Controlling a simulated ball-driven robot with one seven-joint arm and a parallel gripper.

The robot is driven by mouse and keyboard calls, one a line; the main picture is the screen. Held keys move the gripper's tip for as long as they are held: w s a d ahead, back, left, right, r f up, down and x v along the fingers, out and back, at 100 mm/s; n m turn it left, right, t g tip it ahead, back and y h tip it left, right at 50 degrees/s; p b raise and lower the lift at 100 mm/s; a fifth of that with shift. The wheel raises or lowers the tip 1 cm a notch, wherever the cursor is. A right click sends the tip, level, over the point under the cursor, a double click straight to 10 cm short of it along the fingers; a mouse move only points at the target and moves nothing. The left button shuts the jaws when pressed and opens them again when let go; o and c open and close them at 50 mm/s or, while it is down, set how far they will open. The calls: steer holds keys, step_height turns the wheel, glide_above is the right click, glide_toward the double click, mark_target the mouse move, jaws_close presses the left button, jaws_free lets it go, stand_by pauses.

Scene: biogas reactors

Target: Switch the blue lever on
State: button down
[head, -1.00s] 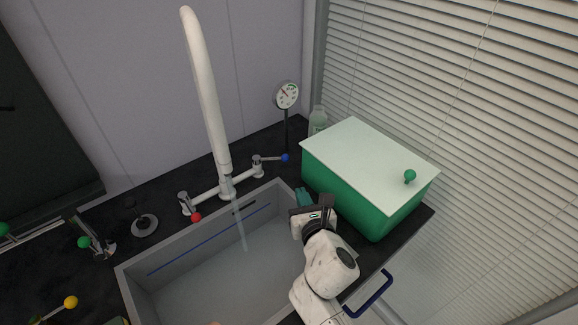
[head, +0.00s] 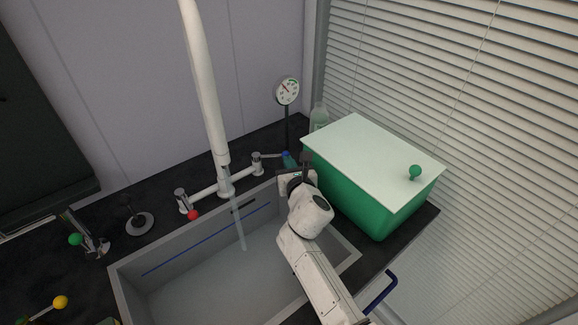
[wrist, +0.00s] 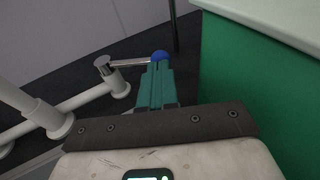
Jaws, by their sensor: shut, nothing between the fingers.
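The blue lever is a metal rod with a blue ball (head: 286,154) at its right end, on the right valve of the white tap. In the wrist view the blue ball (wrist: 160,56) is right at the tips of my gripper (wrist: 158,70), partly covered by them. The rod (wrist: 130,62) runs left from the ball to the valve. My gripper (head: 289,162) has green fingers that are shut with nothing between them. The fingertips look to be at or against the ball; I cannot tell whether they touch.
A green box (head: 340,182) with a pale lid stands close to the right of my gripper. The sink (head: 190,285) lies to the left and in front. The tap's red ball (head: 194,215), a gauge (head: 287,92) and a clear bottle (head: 319,117) are nearby.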

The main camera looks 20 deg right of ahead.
steer(key=shift+w, duration=0.15)
steer(key=shift+w+d, duration=0.45)
stand_by(0.4)
